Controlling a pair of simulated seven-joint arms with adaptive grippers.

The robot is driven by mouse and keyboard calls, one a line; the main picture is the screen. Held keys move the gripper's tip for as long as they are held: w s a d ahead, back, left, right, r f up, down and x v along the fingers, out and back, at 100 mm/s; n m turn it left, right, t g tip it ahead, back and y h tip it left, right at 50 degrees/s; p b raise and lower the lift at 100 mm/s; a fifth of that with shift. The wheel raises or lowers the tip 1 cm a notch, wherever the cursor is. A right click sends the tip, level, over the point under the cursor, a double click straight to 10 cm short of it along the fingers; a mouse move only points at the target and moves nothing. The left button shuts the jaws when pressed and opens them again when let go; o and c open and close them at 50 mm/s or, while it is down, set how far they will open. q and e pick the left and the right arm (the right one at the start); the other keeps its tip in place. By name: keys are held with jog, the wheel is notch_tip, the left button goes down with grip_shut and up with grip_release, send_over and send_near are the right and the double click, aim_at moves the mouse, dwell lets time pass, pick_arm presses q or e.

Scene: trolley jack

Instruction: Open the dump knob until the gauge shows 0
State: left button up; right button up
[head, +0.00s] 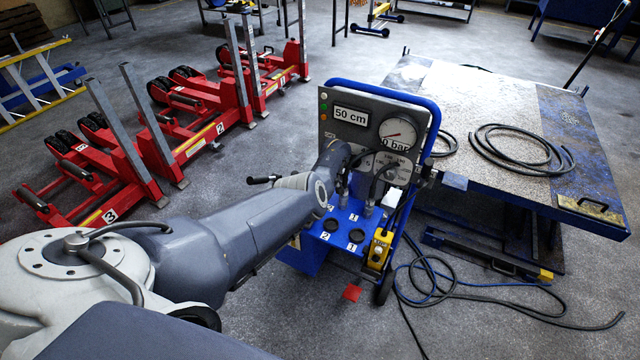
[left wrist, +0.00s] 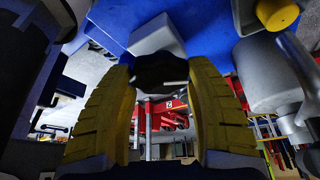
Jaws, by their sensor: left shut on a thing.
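The control panel (head: 334,133) stands on a blue trolley unit (head: 338,228). Its round white gauge (head: 402,125) has a red needle; the digital text on it ends in "0 bar", and its left edge may be cut off. A display (head: 351,116) reads "50 cm". In the left wrist view, my left gripper (left wrist: 160,80) has its two yellow-padded fingers on either side of the dark dump knob (left wrist: 160,70), shut on it. In the head view my left wrist covers the knob and fingertips. My right gripper is not in view.
A blue tubular handle (head: 437,118) frames the panel. A yellow control box (head: 379,248) hangs on the unit's right side. Hoses (head: 520,150) lie on the lift table (head: 480,85), and more trail on the floor. Red jack stands (head: 195,120) stand at the left.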

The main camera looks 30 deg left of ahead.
pick_arm(q)
jog(key=shift+s+d+f, duration=0.1)
jog(key=shift+s+f, duration=0.05)
jog(key=shift+f, duration=0.05)
jog(key=o, duration=1.2)
jog(key=shift+r, duration=0.1)
jog(key=shift+o, duration=0.2)
jog(key=shift+m, duration=0.4)
jog(key=m, duration=0.2)
jog(key=m+t+h, duration=0.1)
jog(key=m, duration=0.2)
jog(key=shift+t, duration=0.3)
jog(key=m, duration=0.2)
jog(key=m+h, duration=0.1)
jog(key=m, duration=0.1)
jog(key=m+t+h, duration=0.1)
jog(key=shift+a+r+m, duration=0.1)
jog(key=shift+a+m, duration=0.2)
jog(key=shift+m, duration=0.1)
jog(key=v, duration=1.7)
jog(key=shift+a+r, duration=0.15)
jog(key=shift+a, duration=0.05)
